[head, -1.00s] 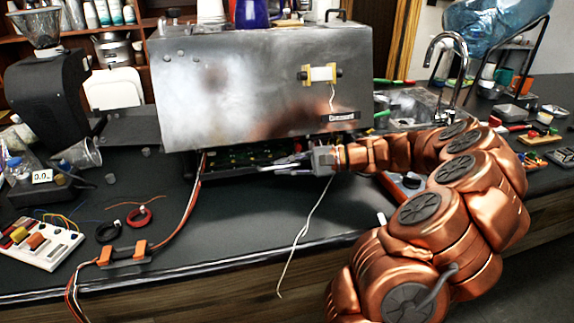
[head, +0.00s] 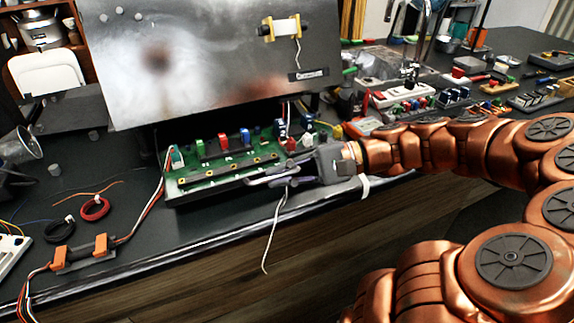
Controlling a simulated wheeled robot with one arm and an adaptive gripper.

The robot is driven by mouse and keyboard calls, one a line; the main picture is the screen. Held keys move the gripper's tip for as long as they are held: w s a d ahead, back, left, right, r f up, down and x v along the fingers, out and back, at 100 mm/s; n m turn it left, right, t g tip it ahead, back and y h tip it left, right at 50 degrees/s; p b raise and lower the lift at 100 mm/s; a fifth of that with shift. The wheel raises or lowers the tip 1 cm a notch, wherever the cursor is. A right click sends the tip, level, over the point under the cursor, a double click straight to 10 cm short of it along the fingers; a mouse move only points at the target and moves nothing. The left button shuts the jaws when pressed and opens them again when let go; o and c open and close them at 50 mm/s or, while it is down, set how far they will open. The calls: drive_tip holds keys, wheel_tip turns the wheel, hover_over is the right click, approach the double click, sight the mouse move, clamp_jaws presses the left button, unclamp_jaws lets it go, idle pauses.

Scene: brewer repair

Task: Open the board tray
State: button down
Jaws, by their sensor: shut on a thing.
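The board tray (head: 228,182) is a green circuit board with coloured parts, slid out below the metal brewer housing (head: 200,60) toward the bench's front edge. My gripper (head: 262,177) comes from the right, its fingers at the tray's front edge. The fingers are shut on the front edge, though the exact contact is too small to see. The tray's right end is partly hidden by my gripper. Its back lies under the housing.
A wire bundle (head: 150,215) in an orange-ended clip (head: 80,253) runs to the tray's left end. A white cord (head: 274,230) hangs over the bench edge. Red and black rings (head: 94,209) lie at left. Boards and small parts (head: 425,105) crowd the right.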

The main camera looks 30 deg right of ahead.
drive_tip(key=shift+s, duration=0.2)
drive_tip(key=c, duration=1.2)
unclamp_jaws()
drive_tip(key=shift+c, duration=0.2)
drive_tip(key=shift+d, duration=0.1)
drive_tip(key=v, duration=1.1)
drive_tip(key=shift+s+d, duration=0.15)
drive_tip(key=shift+d, duration=0.2)
